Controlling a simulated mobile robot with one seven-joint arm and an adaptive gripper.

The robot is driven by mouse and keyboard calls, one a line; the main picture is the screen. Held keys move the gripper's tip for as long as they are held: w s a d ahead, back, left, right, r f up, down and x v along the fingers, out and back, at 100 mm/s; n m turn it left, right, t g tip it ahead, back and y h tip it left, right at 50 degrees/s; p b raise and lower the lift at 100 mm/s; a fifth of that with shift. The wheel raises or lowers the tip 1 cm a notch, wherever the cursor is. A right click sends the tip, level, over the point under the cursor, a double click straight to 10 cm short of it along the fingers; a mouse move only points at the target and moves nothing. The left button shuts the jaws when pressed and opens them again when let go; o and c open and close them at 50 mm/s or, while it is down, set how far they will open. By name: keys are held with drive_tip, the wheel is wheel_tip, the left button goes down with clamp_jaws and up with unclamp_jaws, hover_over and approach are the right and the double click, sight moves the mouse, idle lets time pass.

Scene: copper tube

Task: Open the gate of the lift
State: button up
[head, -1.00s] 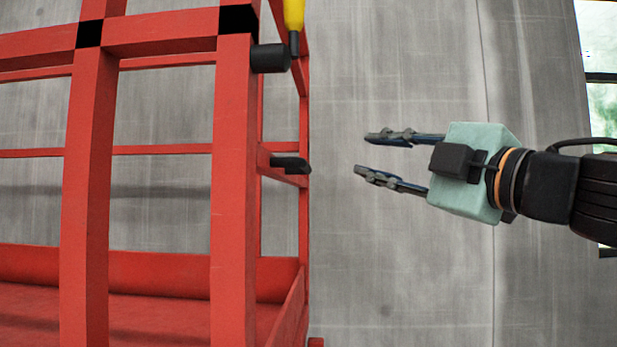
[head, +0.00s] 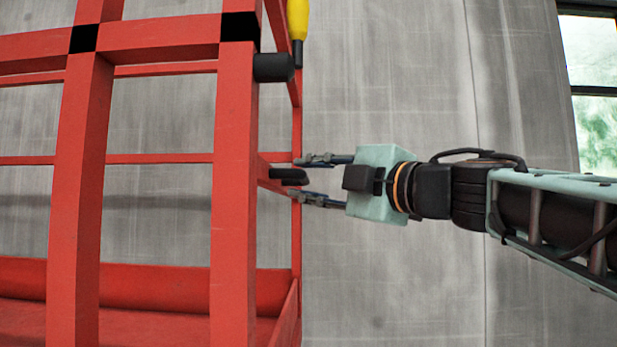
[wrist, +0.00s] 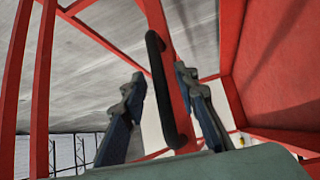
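The lift (head: 232,190) is a red frame of posts and rails on the left of the head view. A short black handle (head: 290,175) sticks out from its right side, behind the near post. My gripper (head: 308,179) is open, with one finger above and one below the handle's level, its tips close to the handle. In the wrist view the black handle (wrist: 165,90) is a long curved bar on a red gate bar. It lies between the two open fingers of my gripper (wrist: 157,85), nearer the right one. I cannot tell whether either finger touches it.
A black cylinder (head: 273,68) juts from the near post above the handle. A yellow object with a dark tip (head: 297,22) hangs at the top. A grey wall (head: 390,80) stands behind, with a window (head: 597,90) at the right.

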drive_tip(key=shift+w+a, duration=0.3)
drive_tip(key=shift+c, duration=0.3)
clamp_jaws()
